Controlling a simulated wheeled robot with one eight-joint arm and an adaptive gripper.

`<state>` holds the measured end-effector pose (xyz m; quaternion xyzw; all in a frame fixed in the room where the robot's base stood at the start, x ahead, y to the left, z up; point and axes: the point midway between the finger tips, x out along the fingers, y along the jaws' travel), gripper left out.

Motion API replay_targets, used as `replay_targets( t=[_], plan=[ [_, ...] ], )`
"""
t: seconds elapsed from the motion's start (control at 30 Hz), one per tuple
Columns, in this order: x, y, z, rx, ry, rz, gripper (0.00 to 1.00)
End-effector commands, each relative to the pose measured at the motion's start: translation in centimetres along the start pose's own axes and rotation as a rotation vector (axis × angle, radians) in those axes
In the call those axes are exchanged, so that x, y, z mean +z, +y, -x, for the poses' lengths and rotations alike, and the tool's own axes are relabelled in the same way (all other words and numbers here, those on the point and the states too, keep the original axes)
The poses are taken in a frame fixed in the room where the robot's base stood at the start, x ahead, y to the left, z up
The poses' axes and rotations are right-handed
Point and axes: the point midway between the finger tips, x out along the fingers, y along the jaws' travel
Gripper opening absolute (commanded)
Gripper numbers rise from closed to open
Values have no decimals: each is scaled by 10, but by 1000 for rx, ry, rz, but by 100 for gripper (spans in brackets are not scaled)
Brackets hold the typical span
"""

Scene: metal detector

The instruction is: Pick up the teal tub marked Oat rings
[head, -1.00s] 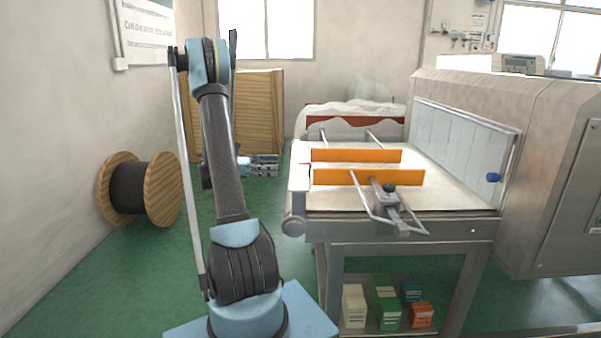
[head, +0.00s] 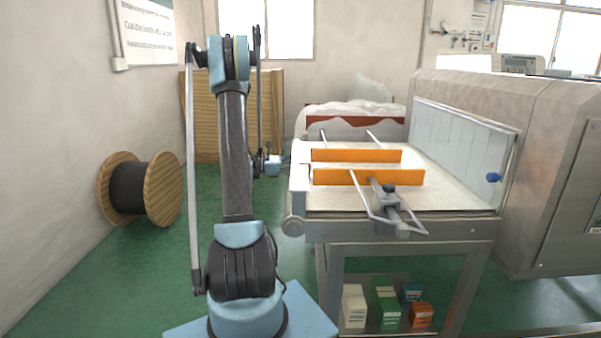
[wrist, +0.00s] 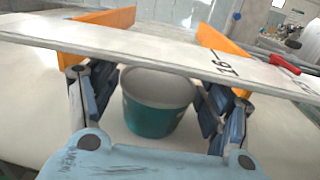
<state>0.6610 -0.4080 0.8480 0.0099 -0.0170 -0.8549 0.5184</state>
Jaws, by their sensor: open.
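The teal tub (wrist: 152,118), with a grey lid, stands upright on a pale surface in the wrist view. I cannot read a label on it. My gripper (wrist: 157,92) is open, with one dark blue finger on each side of the tub. I cannot tell whether either finger touches it. In the head view, part of my gripper end (head: 272,166) shows beside the left end of the conveyor. I cannot make out the tub there.
Orange guide rails (head: 368,177) stand on the conveyor (head: 450,190), which leads to the detector housing (head: 480,110). Boxes (head: 388,305) sit on the shelf below. A cable spool (head: 162,188) stands left.

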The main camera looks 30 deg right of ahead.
Motion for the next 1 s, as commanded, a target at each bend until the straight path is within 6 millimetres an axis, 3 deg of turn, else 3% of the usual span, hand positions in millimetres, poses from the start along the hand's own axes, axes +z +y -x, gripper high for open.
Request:
replay_targets(
  t=[0.3,0.57,0.77,1.0],
  plan=[
    [-1,3,-40,-2,0,0,72],
    [-1,3,-44,0,0,0,72],
    [-1,3,-44,0,0,0,31],
    [-1,3,-44,0,0,0,23]
  ],
)
